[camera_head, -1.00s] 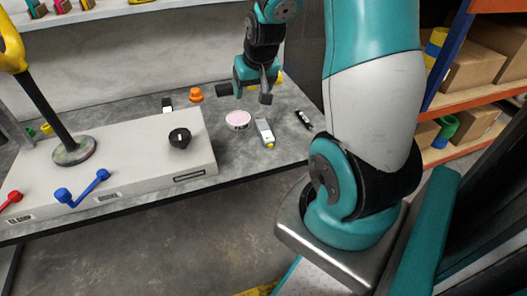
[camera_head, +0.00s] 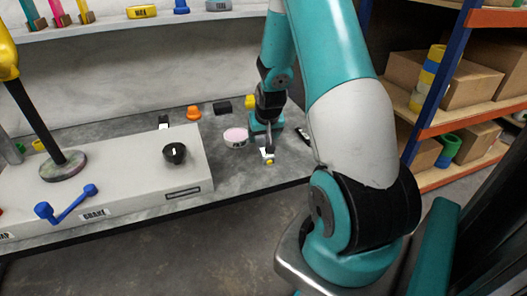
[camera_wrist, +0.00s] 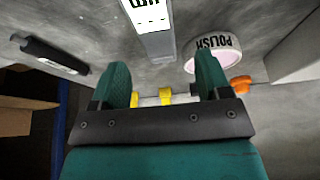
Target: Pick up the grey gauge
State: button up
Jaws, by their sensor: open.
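The grey gauge lies on the grey worktop, mostly hidden behind my gripper (camera_head: 268,142) in the head view. Its white-labelled near end with a yellow tip (camera_head: 268,158) shows just below the gripper. In the wrist view the gauge (camera_wrist: 158,44) runs up out of the top edge, its white label with dark print in sight. My gripper (camera_wrist: 163,72) is open, its two teal fingers spread to either side of the gauge's line. The gauge appears beyond the fingertips; I cannot tell how far.
A round pink-topped tin marked POLISH (camera_head: 236,137) stands close left of the gauge. A black bar-like item (camera_wrist: 50,53) lies on the other side. An orange piece (camera_head: 193,113), a black block (camera_head: 222,108) and a yellow piece (camera_head: 250,102) stand behind. A grey control box (camera_head: 120,180) fills the left.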

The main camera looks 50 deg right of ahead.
aim_at(263, 144)
jog(key=shift+b+x, duration=0.6)
jog(key=shift+x, duration=1.7)
jog(key=shift+s+a+f, duration=0.1)
jog(key=shift+s+f, duration=0.1)
jog(key=shift+f, duration=0.15)
jog(key=c, duration=1.1)
jog(key=shift+r, duration=0.15)
notch_tip(263, 144, up, 20)
jog(key=p, duration=0.5)
jog(key=shift+r, duration=0.15)
